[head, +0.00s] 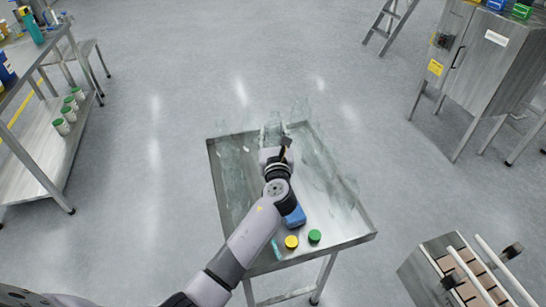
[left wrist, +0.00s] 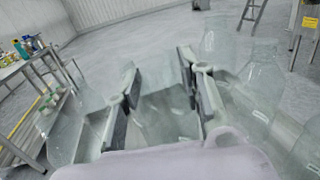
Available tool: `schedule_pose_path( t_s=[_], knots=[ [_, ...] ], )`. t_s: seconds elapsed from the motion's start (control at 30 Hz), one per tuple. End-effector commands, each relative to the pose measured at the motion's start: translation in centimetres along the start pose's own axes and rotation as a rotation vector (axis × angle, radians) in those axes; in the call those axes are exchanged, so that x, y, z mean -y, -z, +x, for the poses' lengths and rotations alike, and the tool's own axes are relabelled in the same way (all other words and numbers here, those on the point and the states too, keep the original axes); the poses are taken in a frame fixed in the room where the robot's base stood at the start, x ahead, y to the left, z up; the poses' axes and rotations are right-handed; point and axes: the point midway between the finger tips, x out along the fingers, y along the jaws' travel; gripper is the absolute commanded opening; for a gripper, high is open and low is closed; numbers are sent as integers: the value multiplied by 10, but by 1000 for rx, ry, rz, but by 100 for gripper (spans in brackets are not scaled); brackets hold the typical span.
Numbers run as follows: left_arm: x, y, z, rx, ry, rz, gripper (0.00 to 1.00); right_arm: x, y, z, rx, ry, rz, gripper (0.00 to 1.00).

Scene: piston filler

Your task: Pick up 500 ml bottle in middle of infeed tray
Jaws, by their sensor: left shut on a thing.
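The infeed tray (head: 360,222) is a metal tray on legs with raised edges in the middle of the head view. Several clear, see-through bottles stand along it, faint against the metal. My left gripper (head: 275,143) is over the far middle of the tray. In the left wrist view, my left gripper (left wrist: 158,68) has its two fingers on either side of a clear bottle (left wrist: 165,112) and is shut on it. The same bottle (head: 273,124) shows only in part in the head view, behind my wrist. Whether it is lifted off the tray I cannot tell. My right gripper is not in view.
Near the tray's front lie a blue object (head: 295,216), a yellow cap (head: 291,242) and a green cap (head: 314,236). Other clear bottles (left wrist: 260,85) stand close on the right in the left wrist view. A metal cabinet (head: 480,75) stands at right, a shelved bench (head: 35,160) at left.

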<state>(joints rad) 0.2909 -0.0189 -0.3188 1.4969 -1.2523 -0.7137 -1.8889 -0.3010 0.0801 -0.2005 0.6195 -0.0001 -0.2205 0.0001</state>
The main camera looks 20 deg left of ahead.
Motion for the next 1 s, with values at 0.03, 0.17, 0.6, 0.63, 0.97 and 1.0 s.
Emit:
schedule_pose_path(
  t_s=[0.03,0.17,0.6,0.63,0.97,1.0],
  knots=[
    [-1,2,0,-2,-1,2,6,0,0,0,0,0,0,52],
    [-1,2,0,-3,-2,3,0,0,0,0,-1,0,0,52],
    [-1,-15,0,-3,-4,1,0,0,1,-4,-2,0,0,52],
    [-1,-20,0,-2,-3,0,0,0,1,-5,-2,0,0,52],
    [0,-105,0,6,-1,-3,0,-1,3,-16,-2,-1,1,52],
    [0,-117,0,6,-1,-3,0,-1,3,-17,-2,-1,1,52]
  ],
)
